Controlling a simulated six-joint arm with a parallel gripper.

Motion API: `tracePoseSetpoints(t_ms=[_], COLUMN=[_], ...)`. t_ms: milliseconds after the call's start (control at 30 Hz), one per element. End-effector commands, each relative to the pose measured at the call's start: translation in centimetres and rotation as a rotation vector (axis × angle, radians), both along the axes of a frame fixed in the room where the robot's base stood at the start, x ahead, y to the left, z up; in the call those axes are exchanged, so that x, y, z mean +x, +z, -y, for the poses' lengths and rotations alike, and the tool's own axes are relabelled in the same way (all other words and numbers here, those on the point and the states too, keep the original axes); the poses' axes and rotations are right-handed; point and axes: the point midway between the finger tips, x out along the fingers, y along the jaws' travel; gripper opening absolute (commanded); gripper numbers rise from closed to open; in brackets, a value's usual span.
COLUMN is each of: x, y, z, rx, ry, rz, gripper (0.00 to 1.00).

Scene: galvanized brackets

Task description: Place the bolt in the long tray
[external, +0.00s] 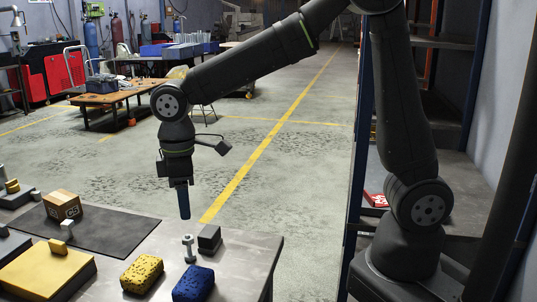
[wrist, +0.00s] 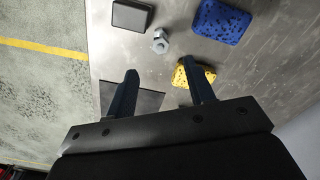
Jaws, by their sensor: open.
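The bolt (external: 189,249) is a light grey metal piece standing upright on the metal table. It is near the front right, between the dark grey block and the sponges. In the wrist view the bolt (wrist: 160,42) shows from above, just beyond the fingertips. My gripper (external: 184,212) points down above the table, above and apart from the bolt. In the wrist view my gripper (wrist: 159,72) has its two fingers spread, with nothing between them. I cannot make out a long tray for certain in either view.
A dark grey block (external: 209,238) sits close beside the bolt. A yellow sponge (external: 142,273) and a blue sponge (external: 193,284) lie in front. A black mat (external: 110,232) with a cardboard box (external: 63,205) and a large yellow block (external: 45,273) are at left. The table's right edge is near.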

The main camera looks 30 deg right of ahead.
Motion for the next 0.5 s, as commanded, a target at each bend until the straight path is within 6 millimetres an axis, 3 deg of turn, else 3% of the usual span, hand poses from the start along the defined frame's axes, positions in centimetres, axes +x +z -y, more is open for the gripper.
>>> tracePoseSetpoints(t_ms=[333,500], x=[0.0,0.0], y=[0.1,4.3], z=[0.0,-0.2], rx=[0.001,0.007], ry=[0.000,0.001], rz=[0.000,0.005], gripper=[0.49,0.49])
